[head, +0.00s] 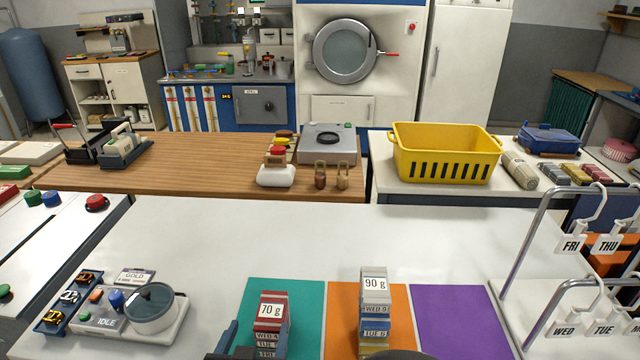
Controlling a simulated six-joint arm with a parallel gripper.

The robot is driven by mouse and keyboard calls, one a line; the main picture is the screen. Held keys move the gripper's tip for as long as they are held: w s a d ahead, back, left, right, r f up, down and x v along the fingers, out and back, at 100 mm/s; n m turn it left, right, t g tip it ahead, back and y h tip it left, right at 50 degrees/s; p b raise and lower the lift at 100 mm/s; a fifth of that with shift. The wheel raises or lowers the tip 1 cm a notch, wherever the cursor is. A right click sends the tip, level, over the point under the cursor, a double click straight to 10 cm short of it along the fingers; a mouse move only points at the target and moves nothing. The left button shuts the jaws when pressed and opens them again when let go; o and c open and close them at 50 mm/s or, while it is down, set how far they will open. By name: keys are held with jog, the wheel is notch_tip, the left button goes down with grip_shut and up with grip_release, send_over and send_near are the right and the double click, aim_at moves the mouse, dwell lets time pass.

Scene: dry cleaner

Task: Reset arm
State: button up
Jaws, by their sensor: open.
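Only a little of my own arm shows, along the bottom edge of the head view. A dark blue, finger-like part of what looks like my gripper (228,340) stands up left of the red stack, with nothing seen held in it. A dark rounded part, likely also mine, shows at the bottom below the orange mat. The rest of my arm is cut off by the frame. A red-and-white stack (270,309) marked 70 g stands on the teal mat (309,300). A stack (375,298) marked 90 g stands on the orange mat (343,315).
A purple mat (458,320) lies bare. A device (130,312) reading IDLE, with a round lid, sits at left. A metal rack (529,258) with day tags stands at right. A yellow basket (445,153) is farther back. The white table's middle (330,240) is clear.

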aim_at(269, 329)
jog(key=w+g+y, duration=0.1)
jog(key=w+g+p, duration=0.1)
jog(key=w, duration=0.1)
jog(key=w+d+g+y+p, duration=0.1)
jog(key=shift+w+r+n+y, duration=0.15)
jog(key=shift+r+n+y, duration=0.15)
jog(key=shift+r+n, duration=0.1)
jog(key=s+d+f+g+h+p, duration=0.1)
jog(key=s+d+g, duration=0.2)
jog(key=d, duration=0.6)
jog(key=s+d+f+g+h+p, duration=0.1)
jog(key=s+d+g, duration=0.2)
jog(key=s+d, duration=0.3)
jog(key=s+d+f+m+g+h+p, duration=0.1)
jog(key=s+d+g, duration=0.3)
jog(key=d, duration=0.9)
jog(key=shift+s+d+h, duration=0.2)
jog(key=shift+s+h, duration=0.1)
jog(key=shift+s, duration=0.3)
